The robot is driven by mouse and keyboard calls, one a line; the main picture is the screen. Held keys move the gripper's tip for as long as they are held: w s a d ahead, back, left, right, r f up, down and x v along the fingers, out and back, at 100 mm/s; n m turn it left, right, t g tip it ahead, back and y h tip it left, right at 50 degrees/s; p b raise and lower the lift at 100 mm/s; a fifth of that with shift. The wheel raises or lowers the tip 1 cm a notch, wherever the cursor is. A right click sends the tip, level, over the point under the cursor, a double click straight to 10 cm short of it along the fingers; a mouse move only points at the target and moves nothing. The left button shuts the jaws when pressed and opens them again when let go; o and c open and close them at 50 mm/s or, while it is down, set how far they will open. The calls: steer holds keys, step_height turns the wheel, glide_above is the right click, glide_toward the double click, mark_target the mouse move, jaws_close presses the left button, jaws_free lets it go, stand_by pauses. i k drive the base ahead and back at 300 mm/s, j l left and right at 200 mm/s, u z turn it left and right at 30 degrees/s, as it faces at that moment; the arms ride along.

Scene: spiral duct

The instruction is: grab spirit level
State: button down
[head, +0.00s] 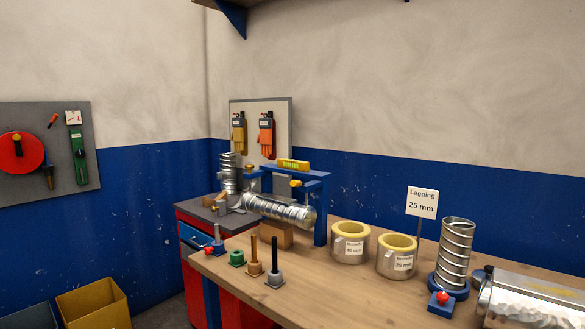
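The spirit level (293,165) is a small yellow bar with dark lettering on its face. It rests on top of a blue frame (300,174) that stands over a silver spiral duct (280,210) on the workbench. My gripper does not show in this view.
The wooden bench (345,290) holds several upright pegs at the front left. Two lagging rolls (350,242) (396,256), a sign (422,202) and an upright spiral duct (454,255) stand right of the frame. A yellow bin (93,304) stands at lower left.

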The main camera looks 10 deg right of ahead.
mark_target(301, 166)
steer(key=i+j+z, duration=0.1)
steer(key=j, duration=0.25)
steer(key=i+j, duration=0.3)
steer(key=i+j+z, duration=0.15)
steer(key=j, duration=0.3)
steer(key=i+j, duration=0.25)
steer(key=j, duration=0.15)
steer(key=i+j+z, duration=0.15)
steer(key=j, duration=0.25)
steer(key=i+j+z, duration=0.2)
steer(key=j, duration=0.2)
steer(key=i+j+z, duration=0.15)
steer(key=j, duration=0.3)
steer(key=i+j+z, duration=0.15)
steer(key=j, duration=0.3)
steer(key=i+j+z, duration=0.15)
steer(key=j, duration=0.3)
steer(key=j+z, duration=0.2)
steer(key=j, duration=0.25)
